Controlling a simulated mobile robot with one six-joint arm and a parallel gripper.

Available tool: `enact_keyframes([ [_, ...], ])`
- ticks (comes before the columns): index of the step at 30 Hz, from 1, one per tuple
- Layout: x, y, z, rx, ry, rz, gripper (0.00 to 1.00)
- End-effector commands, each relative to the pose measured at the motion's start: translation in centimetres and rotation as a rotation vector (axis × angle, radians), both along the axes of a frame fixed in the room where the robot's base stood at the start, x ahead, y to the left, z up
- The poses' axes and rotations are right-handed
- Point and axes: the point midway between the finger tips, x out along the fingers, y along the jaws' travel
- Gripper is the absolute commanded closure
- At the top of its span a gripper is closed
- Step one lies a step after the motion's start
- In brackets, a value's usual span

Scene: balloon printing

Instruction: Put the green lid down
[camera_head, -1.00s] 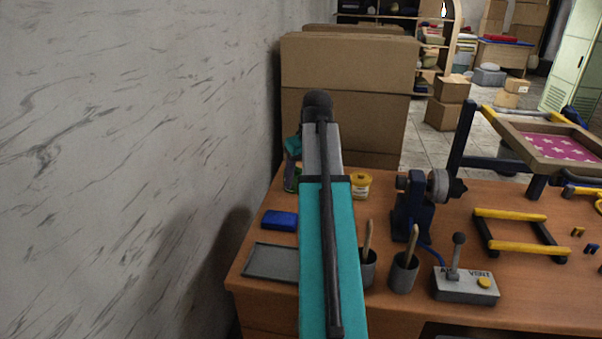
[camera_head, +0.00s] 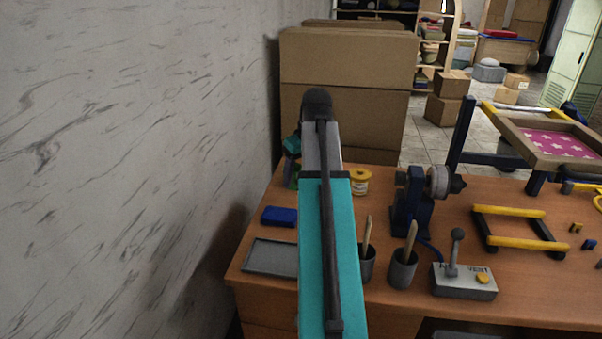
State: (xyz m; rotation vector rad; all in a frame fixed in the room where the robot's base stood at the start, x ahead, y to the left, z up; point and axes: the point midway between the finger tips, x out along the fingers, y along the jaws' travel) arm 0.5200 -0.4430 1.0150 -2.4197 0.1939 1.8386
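My arm rises through the middle of the head view and covers the far left part of the table. Only a small teal and dark part of my wrist shows left of the arm, so my gripper's fingertips are hidden or too small to make out. A small green patch (camera_head: 291,182) shows just below that wrist part, at the table's far left edge. I cannot tell whether it is the green lid or something else, or whether it is held. A small yellow jar (camera_head: 361,184) stands just right of my arm.
On the wooden table (camera_head: 400,317) are a blue block (camera_head: 279,216), a grey tray (camera_head: 270,258), two grey cups with sticks (camera_head: 402,272), a lever box (camera_head: 464,283), a dark blue device (camera_head: 411,205) and a yellow-barred frame (camera_head: 510,212). A wall is close on the left; cardboard boxes stand behind.

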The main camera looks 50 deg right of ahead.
Motion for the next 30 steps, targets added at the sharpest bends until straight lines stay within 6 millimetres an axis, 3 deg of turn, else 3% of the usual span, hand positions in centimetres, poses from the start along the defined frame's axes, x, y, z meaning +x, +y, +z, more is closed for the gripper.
enact_keyframes([
  [30, -1.5, 8.7, -4.2, 0.001, 0.0, 0.866, 0.58],
])
